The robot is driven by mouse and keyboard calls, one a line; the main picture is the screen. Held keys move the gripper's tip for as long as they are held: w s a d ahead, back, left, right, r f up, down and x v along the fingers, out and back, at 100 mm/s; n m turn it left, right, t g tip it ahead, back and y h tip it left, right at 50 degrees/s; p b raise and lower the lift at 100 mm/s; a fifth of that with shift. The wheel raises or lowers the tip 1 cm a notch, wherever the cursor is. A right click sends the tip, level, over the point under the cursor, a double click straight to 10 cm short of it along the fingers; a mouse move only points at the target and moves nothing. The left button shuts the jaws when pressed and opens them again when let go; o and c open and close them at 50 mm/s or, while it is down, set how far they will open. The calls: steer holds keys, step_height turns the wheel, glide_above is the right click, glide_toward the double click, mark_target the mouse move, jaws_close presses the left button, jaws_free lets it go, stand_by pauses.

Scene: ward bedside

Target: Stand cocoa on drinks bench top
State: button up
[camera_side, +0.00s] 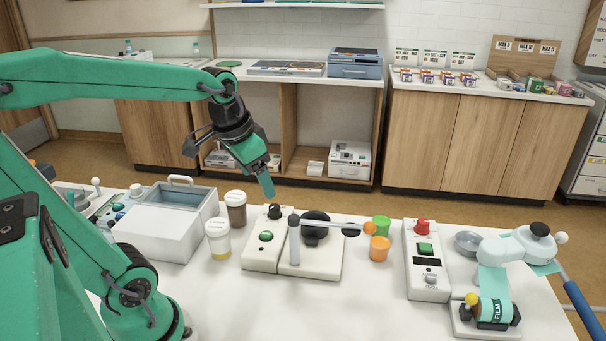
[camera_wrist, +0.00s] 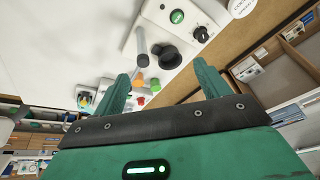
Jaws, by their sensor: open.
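A clear jar with brown contents and a white lid (camera_side: 236,208), which looks like the cocoa, stands upright on the white table (camera_side: 375,293). Its lid print is too small to read. A similar jar with yellow contents (camera_side: 218,240) stands just in front of it. My gripper (camera_side: 266,184) is open and empty, above and to the right of the brown jar, apart from it. In the wrist view its two fingers (camera_wrist: 164,78) are spread, and a white lid (camera_wrist: 241,8) is cut off at the top edge. No label identifies the drinks bench.
A white device with a green button (camera_side: 263,252) and a grey post (camera_side: 294,240) stand right of the jars. A grey-white box (camera_side: 165,230) is at left. Wooden counters (camera_side: 450,140) line the back.

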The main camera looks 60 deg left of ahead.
steer(key=s+d+t+h, duration=0.1)
steer(key=s+d+t, duration=0.1)
steer(key=s+d, duration=0.3)
steer(key=shift+s+d, duration=0.25)
steer(key=shift+d, duration=0.7)
stand_by(0.5)
